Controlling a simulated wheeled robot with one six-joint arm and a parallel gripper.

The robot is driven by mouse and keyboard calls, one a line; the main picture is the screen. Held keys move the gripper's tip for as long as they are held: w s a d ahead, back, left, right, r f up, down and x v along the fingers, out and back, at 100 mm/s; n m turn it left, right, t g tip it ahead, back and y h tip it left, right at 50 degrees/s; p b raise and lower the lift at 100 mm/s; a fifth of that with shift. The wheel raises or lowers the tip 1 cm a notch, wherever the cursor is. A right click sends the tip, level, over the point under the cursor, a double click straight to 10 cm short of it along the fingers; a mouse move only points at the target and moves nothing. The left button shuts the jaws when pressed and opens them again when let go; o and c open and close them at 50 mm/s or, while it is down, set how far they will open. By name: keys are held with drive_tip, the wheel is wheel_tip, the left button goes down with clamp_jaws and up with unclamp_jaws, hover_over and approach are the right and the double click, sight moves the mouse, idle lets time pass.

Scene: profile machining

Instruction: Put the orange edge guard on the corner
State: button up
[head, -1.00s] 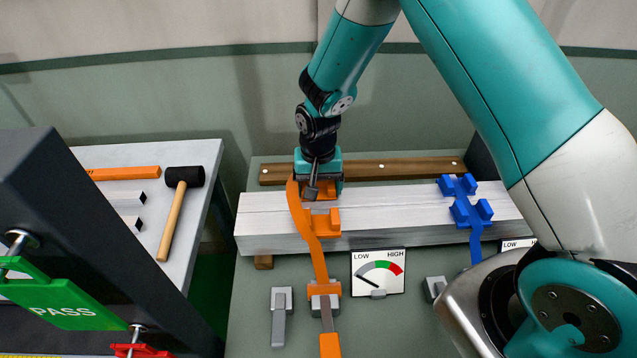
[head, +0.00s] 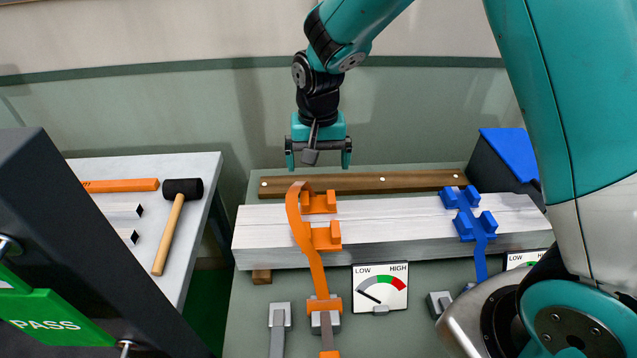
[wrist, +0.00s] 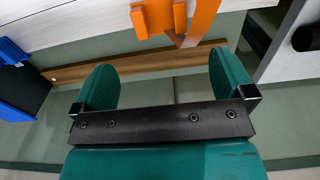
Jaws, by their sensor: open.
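The orange edge guard (head: 326,236) and a second orange guard (head: 318,202) sit on the pale grey profile bundle (head: 390,222), towards its left end. An orange strap (head: 313,264) runs over the bundle beside them and down its front. An orange guard and strap also show at the top of the wrist view (wrist: 159,17). My gripper (head: 318,166) hangs open and empty above and behind the bundle, near the wooden rail. In the wrist view its two teal fingers (wrist: 165,88) are wide apart with nothing between them.
Two blue guards (head: 464,227) with a blue strap sit on the bundle's right part. A gauge (head: 380,288) stands in front, its needle at the low side. A wooden rail (head: 370,183) lies behind. A mallet (head: 176,218) lies on the left table. A blue-topped bin (head: 508,150) stands back right.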

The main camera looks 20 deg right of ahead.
drive_tip(key=s+a+r+n+y, duration=0.2)
drive_tip(key=s+r+n, duration=0.3)
drive_tip(key=s, duration=0.7)
drive_tip(key=s+a+r+n+y, duration=0.2)
drive_tip(key=s+r+n, duration=0.3)
drive_tip(key=s+r, duration=0.4)
drive_tip(key=s, duration=0.3)
drive_tip(key=shift+s+a+n, duration=0.2)
drive_tip(key=shift+s+n, duration=0.2)
